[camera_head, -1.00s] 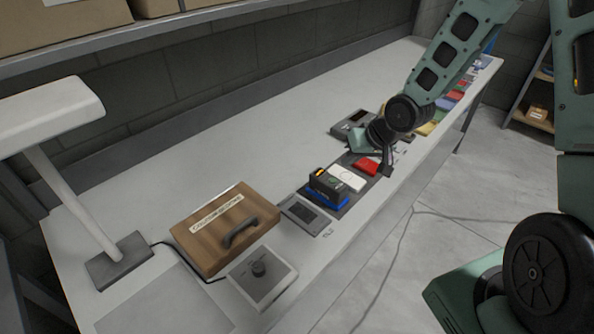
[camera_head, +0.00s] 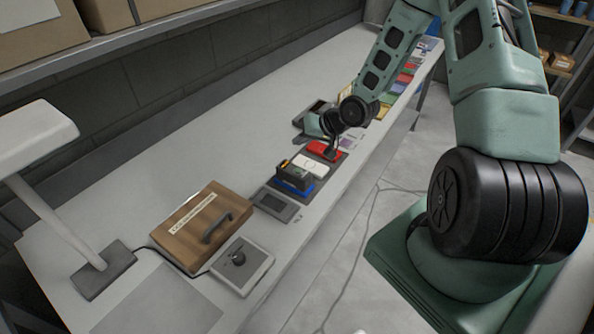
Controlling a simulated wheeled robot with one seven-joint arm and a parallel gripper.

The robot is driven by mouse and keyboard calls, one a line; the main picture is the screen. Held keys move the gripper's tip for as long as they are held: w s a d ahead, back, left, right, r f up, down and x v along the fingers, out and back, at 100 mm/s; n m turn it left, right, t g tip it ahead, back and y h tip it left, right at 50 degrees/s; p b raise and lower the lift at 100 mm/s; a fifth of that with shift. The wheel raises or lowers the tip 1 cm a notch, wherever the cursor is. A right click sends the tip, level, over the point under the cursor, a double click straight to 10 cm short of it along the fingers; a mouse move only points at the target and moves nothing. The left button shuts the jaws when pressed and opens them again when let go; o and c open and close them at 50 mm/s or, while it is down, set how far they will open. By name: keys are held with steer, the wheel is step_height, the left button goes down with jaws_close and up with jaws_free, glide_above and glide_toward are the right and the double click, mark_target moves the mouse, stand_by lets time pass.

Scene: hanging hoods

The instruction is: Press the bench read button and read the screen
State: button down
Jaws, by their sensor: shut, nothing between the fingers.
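A flat grey unit with a dark screen (camera_head: 274,205) lies on the bench (camera_head: 190,150); no readable text shows on it. A red item (camera_head: 318,148) lies on a dark mat beyond the screen unit, past a white item and a black-and-blue block. My gripper (camera_head: 332,153) is shut and empty, pointing down at the red item; I cannot tell whether it touches. I cannot make out a clearly marked read button.
A wooden case with a dark handle (camera_head: 190,232) and a white lamp (camera_head: 60,215) stand at the left. A dark device (camera_head: 312,112) lies behind my gripper. Several coloured items line the far bench. A shelf with boxes (camera_head: 35,35) overhangs the back. The bench middle is clear.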

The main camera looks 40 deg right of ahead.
steer(key=b, duration=0.6)
glide_above(301, 173)
step_height(301, 173, down, 7)
steer(key=shift+r, duration=0.15)
steer(key=shift+f+b, duration=0.55)
steer(key=shift+f, duration=0.35)
steer(key=shift+f, duration=0.1)
stand_by(0.7)
steer(key=shift+f, duration=0.3)
steer(key=shift+f+b, duration=0.4)
stand_by(0.5)
stand_by(0.4)
steer(key=shift+r+p, duration=0.8)
steer(key=shift+r, duration=0.05)
